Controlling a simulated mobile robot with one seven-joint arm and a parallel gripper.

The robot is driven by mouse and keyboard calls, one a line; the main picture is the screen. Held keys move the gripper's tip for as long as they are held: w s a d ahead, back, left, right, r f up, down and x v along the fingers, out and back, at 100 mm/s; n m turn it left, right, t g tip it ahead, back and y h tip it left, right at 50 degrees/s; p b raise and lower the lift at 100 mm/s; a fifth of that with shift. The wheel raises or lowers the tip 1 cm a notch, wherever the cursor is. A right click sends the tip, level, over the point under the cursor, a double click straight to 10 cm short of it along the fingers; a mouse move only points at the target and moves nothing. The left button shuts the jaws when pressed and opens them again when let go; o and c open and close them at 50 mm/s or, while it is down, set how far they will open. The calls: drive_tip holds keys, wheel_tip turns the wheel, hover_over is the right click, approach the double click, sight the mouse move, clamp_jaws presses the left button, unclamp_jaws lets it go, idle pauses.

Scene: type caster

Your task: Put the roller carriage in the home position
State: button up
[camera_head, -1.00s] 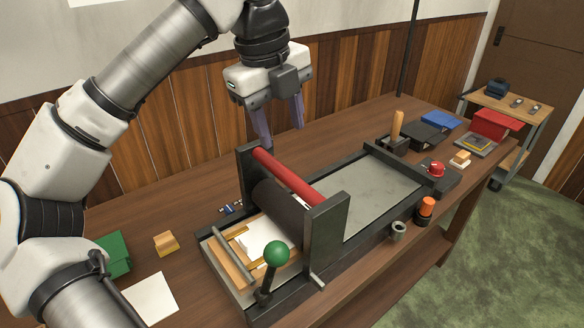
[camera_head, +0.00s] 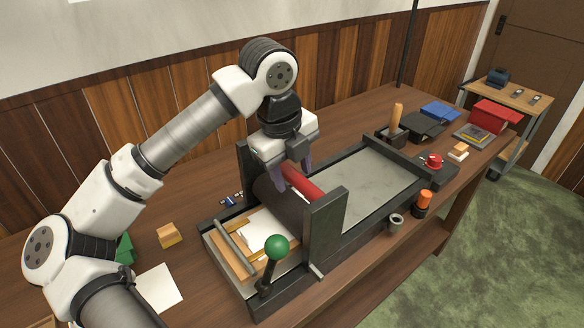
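The roller carriage has two dark upright side plates (camera_head: 323,228), a dark roller (camera_head: 283,205) and a red crossbar (camera_head: 303,184). It stands over the near-left part of the press bed (camera_head: 372,188), beside a wooden frame holding white paper (camera_head: 257,236). My gripper (camera_head: 292,178) is lowered at the red bar, its purple fingers pointing down around the far part of it. The fingertips are partly hidden by the bar, so I cannot tell whether they grip it. The far side plate is partly hidden behind my gripper.
A green-knobbed lever (camera_head: 277,248) stands at the bed's near-left corner. A red button (camera_head: 434,160) and a wooden-handled tool (camera_head: 397,118) are at the far right end. An orange-capped bottle (camera_head: 424,201) stands along the front edge. The bed right of the carriage is clear.

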clamp_jaws()
drive_tip(key=w+d, duration=0.8)
drive_tip(key=d, duration=0.3)
drive_tip(key=w+d, duration=0.8)
drive_tip(key=d, duration=0.4)
drive_tip(key=shift+w+r, duration=0.2)
drive_tip(key=shift+w, duration=0.1)
drive_tip(key=shift+c, duration=1.9)
unclamp_jaws()
drive_tip(key=o, duration=0.4)
drive_tip(key=shift+d+f, duration=0.15)
